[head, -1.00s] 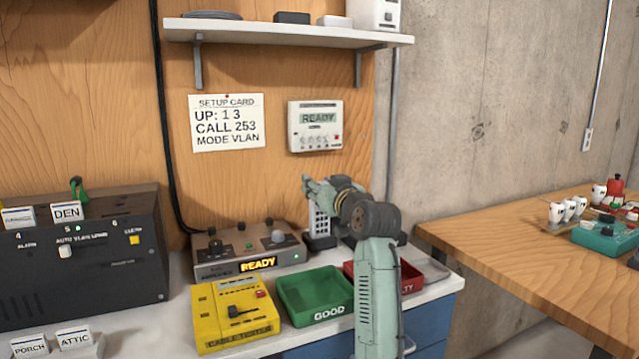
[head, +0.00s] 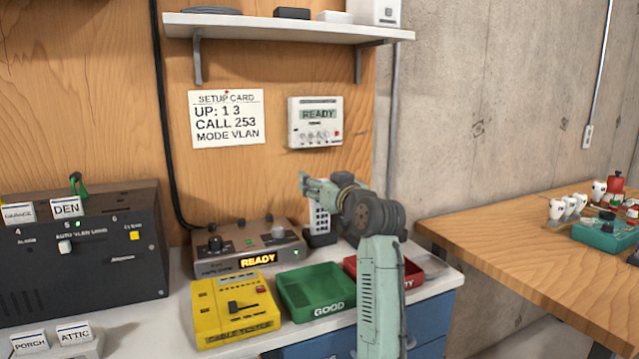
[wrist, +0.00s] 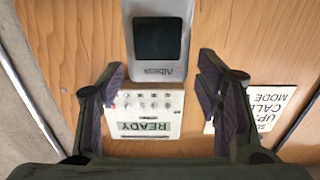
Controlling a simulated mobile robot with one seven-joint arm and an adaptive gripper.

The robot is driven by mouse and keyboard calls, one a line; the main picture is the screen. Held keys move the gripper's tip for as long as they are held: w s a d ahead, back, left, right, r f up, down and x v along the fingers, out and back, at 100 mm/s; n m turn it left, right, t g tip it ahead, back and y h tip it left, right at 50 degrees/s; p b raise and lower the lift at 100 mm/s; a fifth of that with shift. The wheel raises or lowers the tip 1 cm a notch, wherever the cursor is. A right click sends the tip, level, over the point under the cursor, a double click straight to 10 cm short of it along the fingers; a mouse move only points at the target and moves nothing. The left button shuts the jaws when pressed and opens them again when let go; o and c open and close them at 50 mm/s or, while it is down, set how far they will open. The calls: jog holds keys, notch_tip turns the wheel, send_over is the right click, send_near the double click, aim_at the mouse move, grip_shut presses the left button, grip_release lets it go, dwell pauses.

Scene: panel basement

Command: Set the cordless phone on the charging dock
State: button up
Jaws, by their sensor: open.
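The cordless phone (head: 319,221), pale with a dark keypad, stands upright on a dark base (head: 320,239) behind the green tray. This base looks like the charging dock, but my arm hides part of the area beside it. My gripper (head: 308,184) is at the top of the phone in the head view. In the wrist view the phone's grey top and dark screen (wrist: 160,38) appear upside down, centred beyond the spread fingers of my gripper (wrist: 161,68). The gripper is open, with visible gaps on both sides of the phone. I cannot tell whether a finger touches it.
A control box reading READY (head: 250,252), a yellow cable tester (head: 233,310), a green GOOD tray (head: 316,292) and a red tray (head: 412,272) crowd the bench. A wall unit (head: 315,124) hangs behind under a shelf (head: 290,34). A wooden table (head: 500,235) stands right.

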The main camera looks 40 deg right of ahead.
jog(key=b+v, duration=0.2)
jog(key=v, duration=0.9)
jog(key=shift+b, duration=0.4)
jog(key=shift+f, duration=0.1)
